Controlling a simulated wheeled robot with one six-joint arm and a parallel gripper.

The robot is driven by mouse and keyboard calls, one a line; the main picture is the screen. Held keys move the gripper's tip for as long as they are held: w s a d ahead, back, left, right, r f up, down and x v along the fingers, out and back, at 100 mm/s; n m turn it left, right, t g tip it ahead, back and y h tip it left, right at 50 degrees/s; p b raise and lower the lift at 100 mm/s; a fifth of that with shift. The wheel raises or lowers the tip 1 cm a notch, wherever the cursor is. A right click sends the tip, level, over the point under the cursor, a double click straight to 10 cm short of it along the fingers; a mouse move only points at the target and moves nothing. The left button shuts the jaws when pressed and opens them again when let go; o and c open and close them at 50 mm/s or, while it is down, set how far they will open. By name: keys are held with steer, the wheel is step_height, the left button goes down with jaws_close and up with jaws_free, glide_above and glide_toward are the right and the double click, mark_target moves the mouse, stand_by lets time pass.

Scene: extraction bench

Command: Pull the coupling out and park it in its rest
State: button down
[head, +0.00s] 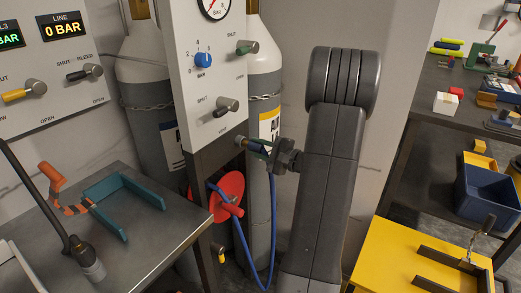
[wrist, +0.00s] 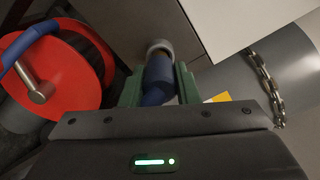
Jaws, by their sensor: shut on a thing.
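My gripper (head: 262,147) is at the lower edge of the white gauge panel. In the wrist view its green fingers (wrist: 158,88) are shut on the blue coupling (wrist: 158,70), one on each side. The coupling's far end meets a round metal socket (wrist: 160,46) under the panel; how deep it sits is hard to tell. The blue hose (head: 239,235) hangs in a loop between the gripper area and the red reel. A teal U-shaped holder (head: 121,188) lies on the left bench; I cannot tell whether it is the coupling's rest.
The red hose reel (head: 229,188) is left of and below my gripper. Gas cylinders (head: 264,85) with chains stand behind. The grey bench (head: 165,228) is at left. A yellow table (head: 385,258) with a dark fixture is at lower right.

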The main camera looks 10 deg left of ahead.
steer(key=shift+b+x, duration=0.3)
steer(key=shift+x, duration=0.65)
steer(key=c, duration=1)
jaws_free()
steer(key=shift+a, duration=0.1)
steer(key=v, duration=1.4)
steer(key=shift+b, duration=0.3)
steer(key=shift+w+a, duration=0.1)
steer(key=shift+a, duration=0.1)
steer(key=x, duration=1.3)
steer(key=shift+w+a+p, duration=0.1)
steer(key=shift+a+p, duration=0.2)
steer(key=shift+p, duration=0.05)
steer(key=shift+d, duration=0.3)
